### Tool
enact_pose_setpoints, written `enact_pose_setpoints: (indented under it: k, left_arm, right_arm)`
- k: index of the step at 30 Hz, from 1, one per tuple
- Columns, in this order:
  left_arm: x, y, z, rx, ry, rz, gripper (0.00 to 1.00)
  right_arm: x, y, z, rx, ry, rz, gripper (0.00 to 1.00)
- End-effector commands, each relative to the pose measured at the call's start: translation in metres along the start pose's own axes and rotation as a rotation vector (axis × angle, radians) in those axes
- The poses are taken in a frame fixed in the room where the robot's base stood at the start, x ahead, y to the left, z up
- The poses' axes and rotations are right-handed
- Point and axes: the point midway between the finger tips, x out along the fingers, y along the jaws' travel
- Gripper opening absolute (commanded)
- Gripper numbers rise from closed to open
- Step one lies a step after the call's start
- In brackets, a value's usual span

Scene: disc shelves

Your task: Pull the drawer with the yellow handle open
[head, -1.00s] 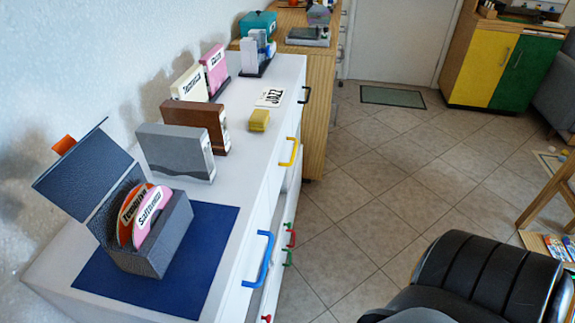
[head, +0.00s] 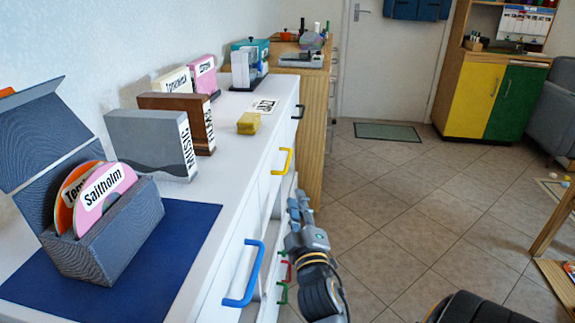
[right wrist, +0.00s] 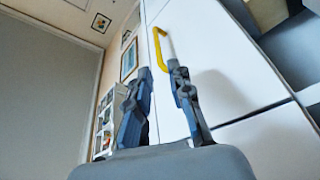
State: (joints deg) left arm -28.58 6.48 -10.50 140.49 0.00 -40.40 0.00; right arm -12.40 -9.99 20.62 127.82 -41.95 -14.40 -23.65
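The yellow handle (head: 288,161) is on the front of the white cabinet, near its top edge, beyond the blue handle. Its drawer front looks shut. My right gripper (head: 299,198) is in front of the cabinet, lower and nearer than the yellow handle. In the right wrist view, my right gripper (right wrist: 161,72) has its two fingers apart with nothing between them. The yellow handle (right wrist: 158,46) shows just beyond the fingertips, close to the right finger; I cannot tell whether they touch. My left gripper is not in view.
A blue handle (head: 244,275) is nearer on the same cabinet front, and a black handle (head: 299,111) is farther along. Red and green handles sit lower, beside my right arm. Disc boxes and a yellow block (head: 248,123) stand on top. The tiled floor right of the cabinet is open.

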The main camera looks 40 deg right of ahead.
Motion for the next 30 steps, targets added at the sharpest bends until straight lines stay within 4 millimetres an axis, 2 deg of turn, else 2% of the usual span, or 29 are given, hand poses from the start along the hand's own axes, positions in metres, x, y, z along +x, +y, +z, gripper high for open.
enact_pose_setpoints:
  k: [7, 13, 21, 25, 30]
  left_arm:
    - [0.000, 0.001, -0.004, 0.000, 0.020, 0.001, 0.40]
    - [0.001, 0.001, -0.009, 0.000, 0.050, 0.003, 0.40]
    - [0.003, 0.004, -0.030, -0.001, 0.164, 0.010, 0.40]
    - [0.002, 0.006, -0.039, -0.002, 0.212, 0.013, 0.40]
    - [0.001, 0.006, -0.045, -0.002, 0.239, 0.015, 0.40]
  right_arm:
    - [0.023, 0.005, -0.003, -0.022, 0.018, 0.022, 0.21]
    - [0.065, 0.006, -0.004, -0.021, 0.018, 0.022, 0.21]
    - [0.116, 0.006, -0.004, -0.018, 0.016, 0.019, 0.21]
    - [0.131, 0.005, -0.004, -0.018, 0.015, 0.017, 0.21]
    - [0.139, 0.005, -0.004, -0.017, 0.014, 0.016, 0.21]
